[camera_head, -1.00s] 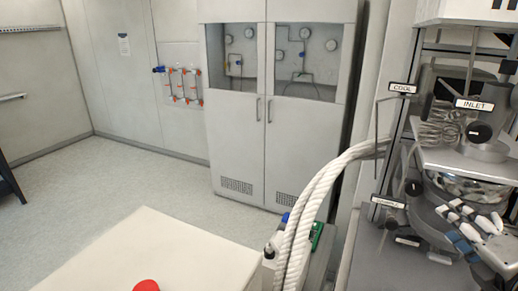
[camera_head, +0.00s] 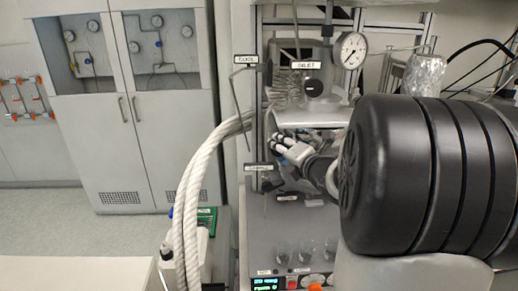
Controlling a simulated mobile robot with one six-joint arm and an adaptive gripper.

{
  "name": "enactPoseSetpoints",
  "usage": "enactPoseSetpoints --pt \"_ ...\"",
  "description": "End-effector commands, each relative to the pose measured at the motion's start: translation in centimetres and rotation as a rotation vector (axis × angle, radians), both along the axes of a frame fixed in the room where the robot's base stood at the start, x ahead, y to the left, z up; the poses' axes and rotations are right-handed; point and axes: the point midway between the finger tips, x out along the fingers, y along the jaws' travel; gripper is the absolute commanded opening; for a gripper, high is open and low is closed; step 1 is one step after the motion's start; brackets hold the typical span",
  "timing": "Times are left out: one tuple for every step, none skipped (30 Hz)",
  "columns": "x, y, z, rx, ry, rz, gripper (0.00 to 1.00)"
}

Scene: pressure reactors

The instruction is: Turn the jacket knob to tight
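The reactor stand (camera_head: 249,225) is in the middle of the head view. I cannot tell which knob is the jacket knob. A round black knob (camera_head: 314,88) sits just below the INLET label (camera_head: 305,65). A COOL label (camera_head: 246,59) hangs to its left, by a thin grey rod. Lower labels, one at the left post (camera_head: 257,167) and one below it (camera_head: 287,198), are too blurred to read surely. Black-and-white clamp-like parts (camera_head: 293,150) show around the vessel.
A pressure gauge (camera_head: 350,50) stands at the upper right of the stand. Thick white hoses (camera_head: 190,190) curve down its left side. Glass beakers (camera_head: 308,250) stand on the base, above a front panel (camera_head: 266,284) with a green display. A grey cabinet (camera_head: 135,140) stands behind left.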

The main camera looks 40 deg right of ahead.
Motion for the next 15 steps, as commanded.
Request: enactPoseSetpoints --pt "0.16 -0.02 -0.07 0.001 0.0 0.0 0.45" --pt "0.19 -0.04 -0.08 0.001 0.0 0.0 0.45" --pt "0.21 -0.05 -0.08 0.001 0.0 0.0 0.45" --pt "0.21 -0.05 -0.08 0.001 0.0 0.0 0.45" --pt "0.21 -0.06 -0.07 0.001 0.001 -0.001 0.45" --pt "0.21 -0.05 -0.06 0.001 0.001 -0.001 0.45" --pt "0.2 -0.05 -0.06 0.001 0.001 -0.001 0.45" --pt "0.2 -0.05 -0.06 0.001 0.001 -0.001 0.45" --pt "0.19 -0.05 -0.06 0.001 0.0 0.0 0.43" --pt "0.18 -0.05 -0.07 0.001 0.001 -0.001 0.41" --pt "0.18 -0.05 -0.06 0.001 0.0 0.0 0.39" --pt "0.18 -0.05 -0.06 0.0 0.001 0.0 0.36" --pt "0.18 -0.05 -0.06 0.0 0.001 0.0 0.34" --pt "0.17 -0.05 -0.05 0.0 0.0 0.0 0.33" --pt "0.17 -0.05 -0.05 0.0 0.0 0.0 0.3"
